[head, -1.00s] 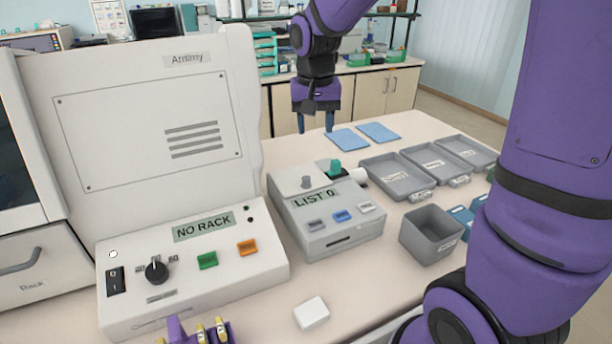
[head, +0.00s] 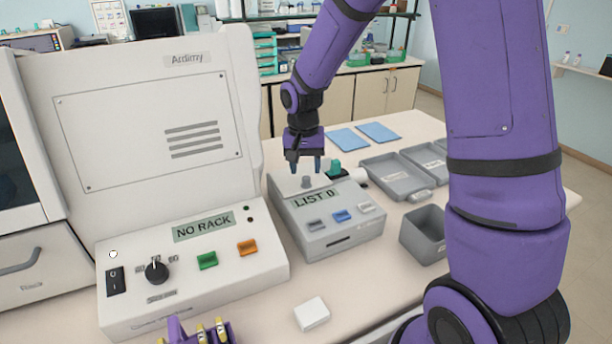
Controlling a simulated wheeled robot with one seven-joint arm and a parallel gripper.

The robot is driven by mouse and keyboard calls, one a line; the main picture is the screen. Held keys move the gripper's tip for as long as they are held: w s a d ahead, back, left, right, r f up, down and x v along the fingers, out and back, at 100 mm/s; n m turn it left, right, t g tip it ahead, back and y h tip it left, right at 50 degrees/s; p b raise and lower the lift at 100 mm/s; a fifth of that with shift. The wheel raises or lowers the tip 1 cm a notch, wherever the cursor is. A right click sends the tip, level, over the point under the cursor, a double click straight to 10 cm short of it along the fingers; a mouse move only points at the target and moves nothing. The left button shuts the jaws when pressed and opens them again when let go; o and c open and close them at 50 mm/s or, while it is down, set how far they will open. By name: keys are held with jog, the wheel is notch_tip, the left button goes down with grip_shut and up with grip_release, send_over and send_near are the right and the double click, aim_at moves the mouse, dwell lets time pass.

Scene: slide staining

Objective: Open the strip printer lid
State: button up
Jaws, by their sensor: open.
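The strip printer (head: 326,228) is a light grey box with a sloped front in the middle of the bench. Its display reads "LIST 0", with grey, blue and white buttons below and a dark slot at the front. Its top lid lies flat, with a small grey knob (head: 306,181) standing on it. I cannot tell whether the fingertips touch the lid.
A green-topped part (head: 335,168) stands at the printer's back right. A large white machine (head: 150,110) with a "NO RACK" panel is close on the left. Grey trays (head: 396,190) and a grey bin (head: 424,236) are on the right. A small white block (head: 312,314) lies in front.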

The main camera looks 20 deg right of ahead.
aim_at(306, 178)
jog(key=shift+f, duration=1.7)
grip_shut()
